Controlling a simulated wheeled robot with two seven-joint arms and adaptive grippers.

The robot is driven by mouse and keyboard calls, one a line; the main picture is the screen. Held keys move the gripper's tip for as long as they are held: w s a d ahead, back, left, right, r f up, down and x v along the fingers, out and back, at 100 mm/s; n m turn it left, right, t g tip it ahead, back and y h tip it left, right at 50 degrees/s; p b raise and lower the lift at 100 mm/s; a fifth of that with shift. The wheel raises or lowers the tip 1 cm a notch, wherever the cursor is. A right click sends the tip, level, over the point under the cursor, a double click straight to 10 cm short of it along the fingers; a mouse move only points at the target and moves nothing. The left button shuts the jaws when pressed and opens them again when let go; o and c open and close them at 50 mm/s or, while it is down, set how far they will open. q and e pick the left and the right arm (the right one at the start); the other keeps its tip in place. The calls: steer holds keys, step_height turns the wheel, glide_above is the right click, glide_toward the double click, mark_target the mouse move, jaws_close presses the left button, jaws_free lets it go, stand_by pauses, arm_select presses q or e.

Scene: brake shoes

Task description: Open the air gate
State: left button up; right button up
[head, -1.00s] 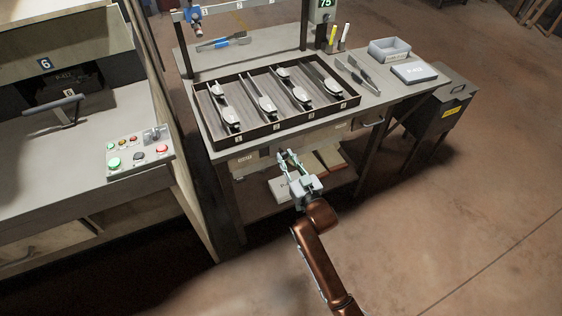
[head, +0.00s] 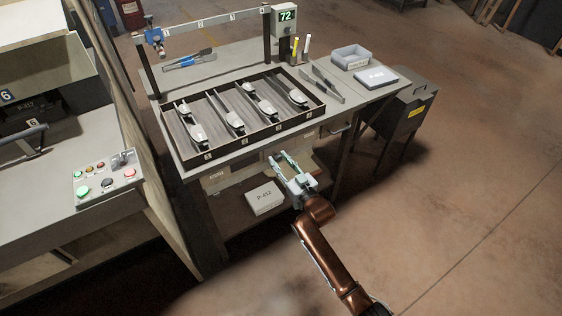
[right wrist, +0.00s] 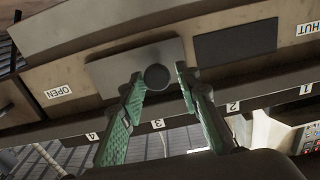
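The air gate's grey slide plate (right wrist: 112,72) with a round dark knob (right wrist: 157,77) shows in the right wrist view, which is upside down. The plate sits nearer the OPEN label (right wrist: 58,92); a dark rectangle (right wrist: 235,45) shows beside it, towards the SHUT label (right wrist: 309,28). My right gripper (right wrist: 160,76) is open, its green fingertips on either side of the knob; I cannot tell whether they touch it. In the head view my right gripper (head: 278,157) is at the bench front, below the tray, and hides the knob. My left gripper is not in view.
A divided tray (head: 246,143) of brake shoes lies on the bench above the gate. A P-452 box (head: 264,198) sits on the lower shelf. A control panel (head: 106,182) is at left, a dark bin (head: 405,115) at right. The floor right of my arm is free.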

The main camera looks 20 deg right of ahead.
steer(key=shift+o, duration=0.8)
steer(key=shift+d, duration=0.1)
steer(key=shift+s+f, duration=0.1)
steer(key=shift+s, duration=0.1)
steer(key=s+d, duration=0.2)
steer(key=s, duration=0.9)
steer(key=shift+s+d, duration=0.15)
steer(key=shift+s, duration=0.1)
